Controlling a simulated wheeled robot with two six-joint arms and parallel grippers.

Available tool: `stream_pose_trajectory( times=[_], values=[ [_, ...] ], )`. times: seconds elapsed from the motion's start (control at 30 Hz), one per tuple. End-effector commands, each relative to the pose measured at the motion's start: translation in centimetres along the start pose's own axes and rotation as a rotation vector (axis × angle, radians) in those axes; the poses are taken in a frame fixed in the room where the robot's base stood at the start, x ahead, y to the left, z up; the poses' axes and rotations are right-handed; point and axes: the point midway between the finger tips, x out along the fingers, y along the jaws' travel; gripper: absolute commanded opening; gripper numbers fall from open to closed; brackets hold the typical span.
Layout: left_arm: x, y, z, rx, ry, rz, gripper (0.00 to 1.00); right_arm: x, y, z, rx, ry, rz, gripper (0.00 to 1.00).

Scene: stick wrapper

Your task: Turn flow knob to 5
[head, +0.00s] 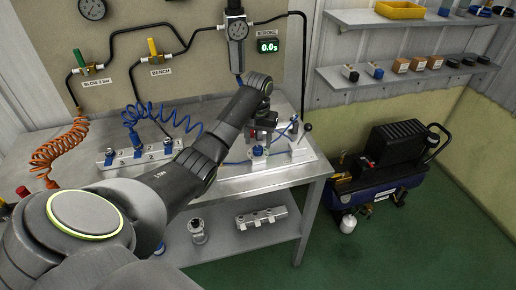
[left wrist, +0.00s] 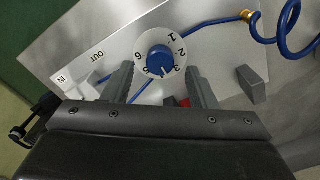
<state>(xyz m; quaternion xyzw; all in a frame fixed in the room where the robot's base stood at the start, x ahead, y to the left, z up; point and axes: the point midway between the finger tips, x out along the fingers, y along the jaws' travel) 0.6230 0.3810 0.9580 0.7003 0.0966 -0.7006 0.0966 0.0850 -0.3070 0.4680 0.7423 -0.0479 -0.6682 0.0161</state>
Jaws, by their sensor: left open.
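The blue flow knob (head: 258,151) stands on the bench plate beneath my left gripper (head: 262,133) in the head view. In the left wrist view the round blue knob (left wrist: 160,59) sits at the centre of a white dial (left wrist: 146,42) with numbers around it. The 1, 2, 3, 5 and 6 show. A small pale mark on the knob's lower edge points roughly between 3 and 5. My left gripper (left wrist: 160,72) is open, with one finger on each side of the dial. I cannot tell whether the fingers touch the knob. My right gripper is out of view.
A blue hose (left wrist: 285,40) with a brass fitting curls beside the dial, and a grey block (left wrist: 252,84) stands to its right. The plate bears OUT and IN labels. A compressor (head: 385,165) stands on the floor.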

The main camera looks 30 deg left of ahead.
Motion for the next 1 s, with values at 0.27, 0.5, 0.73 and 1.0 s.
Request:
stream_pose_trajectory(
  times=[0.27, 0.5, 0.73, 1.0],
  values=[
    [2.8, 0.0, 0.0, 0.000, -0.001, -0.001, 0.52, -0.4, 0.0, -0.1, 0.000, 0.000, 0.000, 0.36],
    [3.0, 0.0, 0.0, 0.000, 0.000, -0.001, 0.52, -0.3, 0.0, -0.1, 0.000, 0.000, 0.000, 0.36],
    [3.0, 0.0, 0.0, 0.000, 0.000, -0.001, 0.31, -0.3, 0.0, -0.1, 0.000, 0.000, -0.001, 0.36],
    [3.0, 0.0, 0.0, 0.002, 0.000, -0.001, 0.07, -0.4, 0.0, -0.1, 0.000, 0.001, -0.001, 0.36]
  ],
)
